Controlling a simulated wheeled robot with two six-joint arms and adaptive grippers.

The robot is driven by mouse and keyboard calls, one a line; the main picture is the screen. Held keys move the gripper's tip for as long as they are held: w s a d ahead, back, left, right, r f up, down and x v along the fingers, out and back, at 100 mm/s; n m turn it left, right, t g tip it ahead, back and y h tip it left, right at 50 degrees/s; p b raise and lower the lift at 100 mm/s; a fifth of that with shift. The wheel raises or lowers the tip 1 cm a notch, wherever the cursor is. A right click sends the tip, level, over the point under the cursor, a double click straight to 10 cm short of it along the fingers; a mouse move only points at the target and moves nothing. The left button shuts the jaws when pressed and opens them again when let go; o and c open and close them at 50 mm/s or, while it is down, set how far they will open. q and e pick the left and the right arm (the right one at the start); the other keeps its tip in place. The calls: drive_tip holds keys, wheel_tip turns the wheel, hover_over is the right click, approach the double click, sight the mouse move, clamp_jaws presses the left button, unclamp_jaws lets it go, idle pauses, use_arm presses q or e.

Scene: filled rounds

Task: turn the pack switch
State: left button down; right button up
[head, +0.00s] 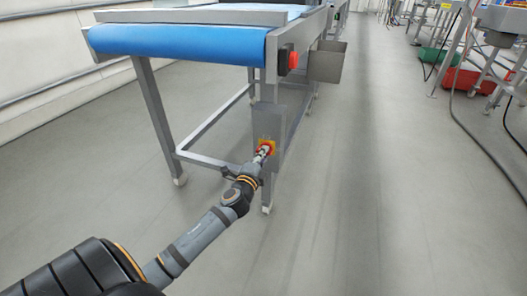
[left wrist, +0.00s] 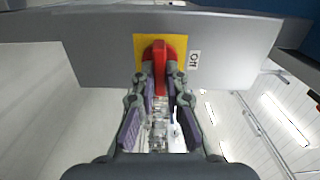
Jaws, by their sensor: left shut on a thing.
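The pack switch (left wrist: 158,52) is a red handle on a yellow plate (left wrist: 178,41), set on a grey box. In the left wrist view an "Off" label (left wrist: 194,60) sits just right of the plate. In the head view the switch (head: 266,146) is on the leg of the conveyor, partly hidden by my gripper. My left gripper (left wrist: 159,76) has its fingers closed on either side of the red handle. It also shows in the head view (head: 261,156) at the switch. My right gripper is not in view.
A conveyor with a blue belt (head: 180,41) stands above and behind the switch. Green (head: 440,57) and red (head: 470,82) crates and cables lie at right. The middle floor is clear.

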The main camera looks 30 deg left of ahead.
use_arm(q)
drive_tip(key=shift+f+m, duration=0.1)
drive_tip(key=shift+m, duration=0.2)
drive_tip(key=c, duration=1.4)
unclamp_jaws()
drive_tip(key=v, duration=1.2)
